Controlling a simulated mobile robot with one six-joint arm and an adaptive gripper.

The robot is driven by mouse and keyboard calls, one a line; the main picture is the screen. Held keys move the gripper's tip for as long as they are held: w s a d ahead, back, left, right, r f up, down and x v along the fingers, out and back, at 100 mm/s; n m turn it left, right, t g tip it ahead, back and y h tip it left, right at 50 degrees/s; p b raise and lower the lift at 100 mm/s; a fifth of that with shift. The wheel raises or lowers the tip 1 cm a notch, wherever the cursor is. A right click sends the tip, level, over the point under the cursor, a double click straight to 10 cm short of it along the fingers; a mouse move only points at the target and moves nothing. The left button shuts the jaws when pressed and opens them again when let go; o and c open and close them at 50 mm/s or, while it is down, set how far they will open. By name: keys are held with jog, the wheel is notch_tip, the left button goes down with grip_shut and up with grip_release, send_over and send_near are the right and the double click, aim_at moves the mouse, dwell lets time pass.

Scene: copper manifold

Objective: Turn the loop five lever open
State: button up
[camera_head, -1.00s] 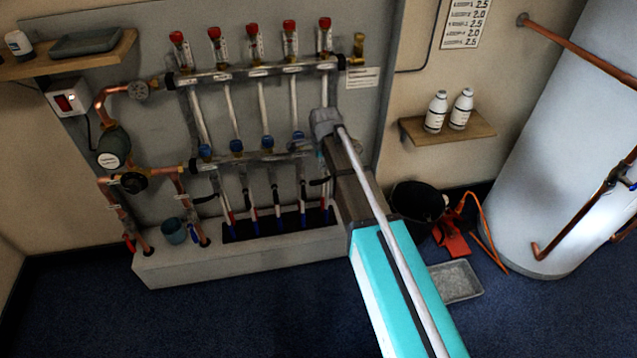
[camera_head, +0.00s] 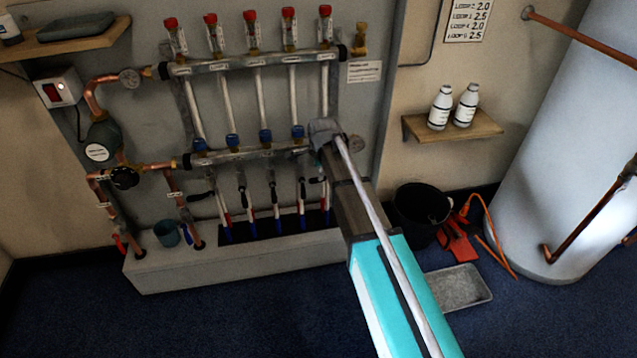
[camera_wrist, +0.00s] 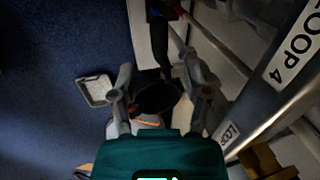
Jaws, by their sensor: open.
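In the wrist view my gripper (camera_wrist: 163,75) is open, with its two grey fingers apart. A black lever (camera_wrist: 183,50) hangs close to the tip of the right-hand finger; contact cannot be told. A "LOOP 4" label (camera_wrist: 294,48) and a second, partly hidden loop label (camera_wrist: 228,134) sit on the metal bar at the right. In the head view the copper manifold (camera_head: 240,157) stands on the wall, with black levers below its lower bar, one of them (camera_head: 303,188) left of my arm.
A pale plinth (camera_head: 190,272) stands below the manifold. A black bucket (camera_head: 420,208), red tool (camera_head: 458,243) and grey tray (camera_head: 462,286) are on the floor at right. A shelf (camera_head: 455,126) holds two white bottles. A white tank (camera_head: 560,160) stands far right. Front floor looks clear.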

jog(key=shift+b+x, duration=2)
jog(key=shift+x, duration=0.3)
grip_shut()
jog(key=shift+d, duration=0.1)
